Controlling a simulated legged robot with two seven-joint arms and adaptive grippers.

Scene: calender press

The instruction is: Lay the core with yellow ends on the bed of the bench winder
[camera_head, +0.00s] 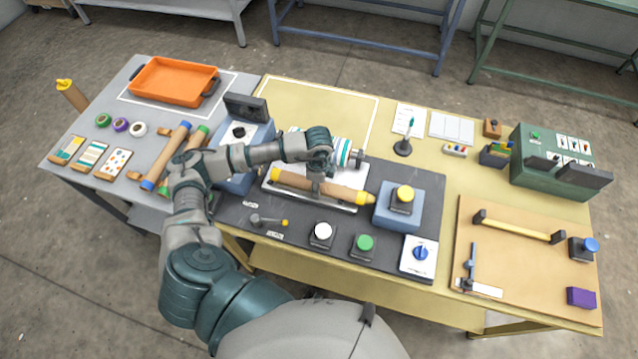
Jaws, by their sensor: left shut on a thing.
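The core with yellow ends (290,180) is a tan tube, lying roughly level and slanting down to the right in the picture. My left gripper (317,185) is shut around its middle from above. The core is over the pale metal bed (362,177) of the machine in the middle of the dark mat. I cannot tell whether it touches the bed. A blue block with a yellow knob (403,196) stands by the core's right end. My right gripper is not in view.
A blue-ended core (164,158) and a green-ended core (198,140) lie on the grey table at left, near an orange tray (174,82). White (321,233) and green (363,243) buttons stand in front. A tan board with a rod (520,228) is at right.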

